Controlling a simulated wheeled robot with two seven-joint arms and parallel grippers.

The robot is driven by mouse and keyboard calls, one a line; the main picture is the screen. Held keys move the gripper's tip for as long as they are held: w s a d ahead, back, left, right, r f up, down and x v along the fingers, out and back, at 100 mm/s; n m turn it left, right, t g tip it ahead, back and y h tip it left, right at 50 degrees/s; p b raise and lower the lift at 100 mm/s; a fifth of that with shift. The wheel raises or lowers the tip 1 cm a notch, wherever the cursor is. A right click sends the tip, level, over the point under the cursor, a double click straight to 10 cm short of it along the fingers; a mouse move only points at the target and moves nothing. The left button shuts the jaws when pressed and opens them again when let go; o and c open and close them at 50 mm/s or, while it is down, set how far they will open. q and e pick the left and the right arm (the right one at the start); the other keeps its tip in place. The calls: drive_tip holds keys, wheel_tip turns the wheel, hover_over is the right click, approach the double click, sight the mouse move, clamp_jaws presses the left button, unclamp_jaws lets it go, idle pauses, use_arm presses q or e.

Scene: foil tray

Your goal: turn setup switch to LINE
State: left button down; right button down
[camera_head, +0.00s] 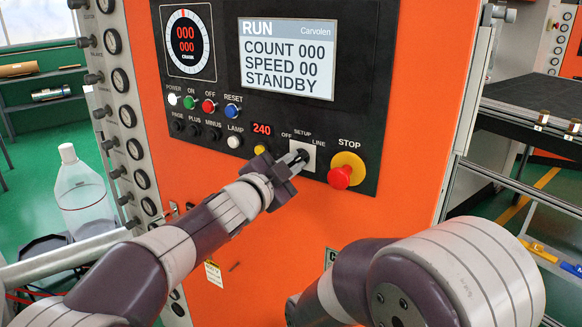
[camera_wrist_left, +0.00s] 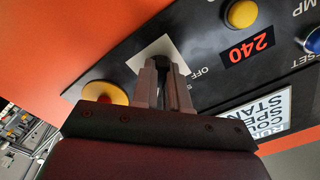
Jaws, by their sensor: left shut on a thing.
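The setup switch, a dark knob (camera_head: 304,154) on a small white square plate (camera_head: 312,164), sits on the black control panel between the labels OFF and LINE, with SETUP above. My left gripper (camera_head: 297,159) reaches it from the lower left and is shut on the knob. The fingers cover most of the knob, so its exact pointing direction cannot be told. In the left wrist view, the two fingers (camera_wrist_left: 168,70) stand against the white plate (camera_wrist_left: 150,52), with the knob mostly hidden between them. My right gripper is out of view; only my right arm shows at lower right.
A red STOP button (camera_head: 340,177) on a yellow base is close to the right of the switch. A yellow button (camera_head: 260,150) and the red 240 display (camera_head: 262,129) are to its left. The screen (camera_head: 287,58) reads RUN, COUNT 000, SPEED 00, STANDBY.

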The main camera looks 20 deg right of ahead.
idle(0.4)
use_arm(q)
drive_tip(key=c, duration=1.1)
unclamp_jaws()
drive_tip(key=shift+c, duration=0.2)
drive_tip(key=b+v, duration=0.3)
drive_tip(key=v, duration=1)
drive_tip(key=shift+b, duration=0.35)
